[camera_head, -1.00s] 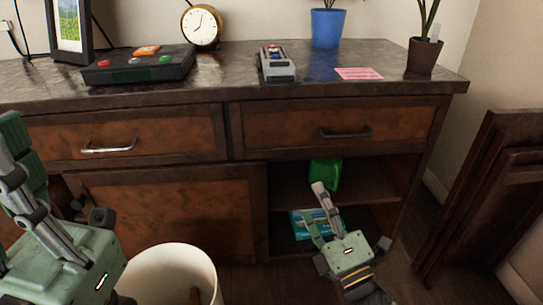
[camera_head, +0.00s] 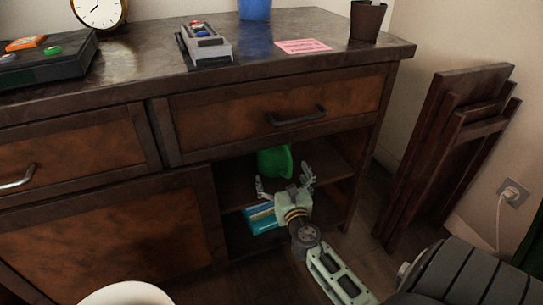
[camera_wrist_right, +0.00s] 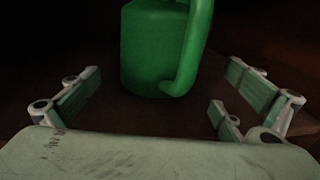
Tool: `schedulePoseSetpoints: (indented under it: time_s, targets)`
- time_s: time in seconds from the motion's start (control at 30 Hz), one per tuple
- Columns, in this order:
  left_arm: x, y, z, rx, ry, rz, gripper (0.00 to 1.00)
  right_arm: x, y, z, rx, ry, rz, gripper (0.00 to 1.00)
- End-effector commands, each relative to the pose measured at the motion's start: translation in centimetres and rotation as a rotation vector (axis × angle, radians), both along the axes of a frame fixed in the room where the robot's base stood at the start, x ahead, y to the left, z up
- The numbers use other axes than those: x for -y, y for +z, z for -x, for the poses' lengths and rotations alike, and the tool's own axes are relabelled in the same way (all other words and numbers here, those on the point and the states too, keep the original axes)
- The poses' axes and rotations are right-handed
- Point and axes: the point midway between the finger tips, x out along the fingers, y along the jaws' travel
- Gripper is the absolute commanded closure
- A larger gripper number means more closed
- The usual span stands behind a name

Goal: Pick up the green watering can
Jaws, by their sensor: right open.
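The green watering can (camera_head: 275,160) stands on the upper shelf of the open cabinet bay, below the right drawer. In the right wrist view the can (camera_wrist_right: 153,45) is upright straight ahead, with its curved handle (camera_wrist_right: 190,55) on the right side; its top is cut off. My right gripper (camera_head: 286,180) is open and empty at the front of the shelf, facing the can. In the wrist view its fingers (camera_wrist_right: 160,95) are spread to both sides of the can, apart from it. My left gripper is out of view.
The shelf edge (camera_head: 330,182) and a blue-and-white box (camera_head: 262,219) below it are near my right gripper. The drawer handle (camera_head: 297,117) juts out above. Folded wooden furniture (camera_head: 450,150) leans at the right wall. A white bin (camera_head: 126,294) stands at the bottom left.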

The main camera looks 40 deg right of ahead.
Motion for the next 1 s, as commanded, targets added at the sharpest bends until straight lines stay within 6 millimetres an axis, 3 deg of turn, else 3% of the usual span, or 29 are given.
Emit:
schedulePoseSetpoints:
  time_s: [0.33, 0.67, 1.0]
  targets:
    - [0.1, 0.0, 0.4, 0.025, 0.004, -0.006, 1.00, 1.6, 0.2, -4.3, 0.003, 0.000, -0.001, 0.00]
    - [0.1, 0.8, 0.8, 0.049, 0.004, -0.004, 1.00, 1.9, 0.3, -4.8, 0.001, 0.001, 0.000, 0.01]
    - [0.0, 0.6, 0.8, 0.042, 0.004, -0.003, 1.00, 1.8, 0.3, -4.8, 0.002, 0.001, -0.001, 0.31]
